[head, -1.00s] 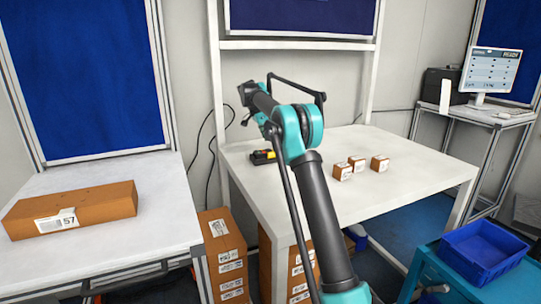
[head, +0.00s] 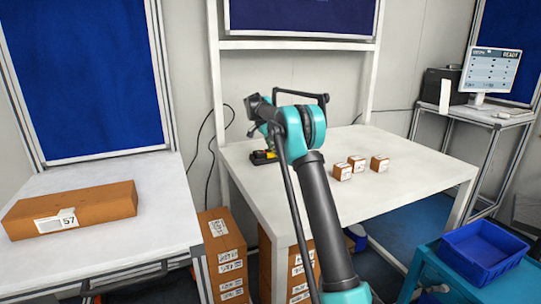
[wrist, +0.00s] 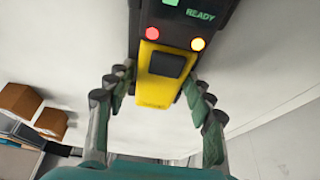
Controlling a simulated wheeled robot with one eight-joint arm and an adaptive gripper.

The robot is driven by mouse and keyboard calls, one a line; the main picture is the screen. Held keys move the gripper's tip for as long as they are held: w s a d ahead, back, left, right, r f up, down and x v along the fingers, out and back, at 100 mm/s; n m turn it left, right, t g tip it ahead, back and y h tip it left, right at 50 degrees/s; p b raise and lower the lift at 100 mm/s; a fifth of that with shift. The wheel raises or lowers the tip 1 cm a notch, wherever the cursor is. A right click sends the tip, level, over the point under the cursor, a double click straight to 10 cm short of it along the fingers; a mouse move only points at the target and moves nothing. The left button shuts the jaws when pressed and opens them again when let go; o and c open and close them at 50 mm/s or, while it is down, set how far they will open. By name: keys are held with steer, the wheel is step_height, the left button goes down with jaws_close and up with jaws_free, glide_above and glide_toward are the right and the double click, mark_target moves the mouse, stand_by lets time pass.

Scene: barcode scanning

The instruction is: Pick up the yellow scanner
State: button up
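The yellow scanner (head: 263,157) lies on the white table near its back left. In the wrist view, the scanner (wrist: 157,92) is yellow and black, with a red light, an orange light and a small display reading READY. My gripper (wrist: 158,80) is open, with fingers on both sides of the scanner's yellow end. The fingertips look close to its sides, and I cannot tell if they touch. In the head view my arm hides the gripper and part of the scanner.
Several small brown boxes (head: 357,163) stand on the white table (head: 400,200) right of my arm. A long box (head: 75,207) lies on the left table. A blue bin (head: 485,250) is at lower right. A monitor (head: 490,72) stands behind at right.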

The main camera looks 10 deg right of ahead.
steer(key=c, duration=0.9)
steer(key=shift+c, duration=0.3)
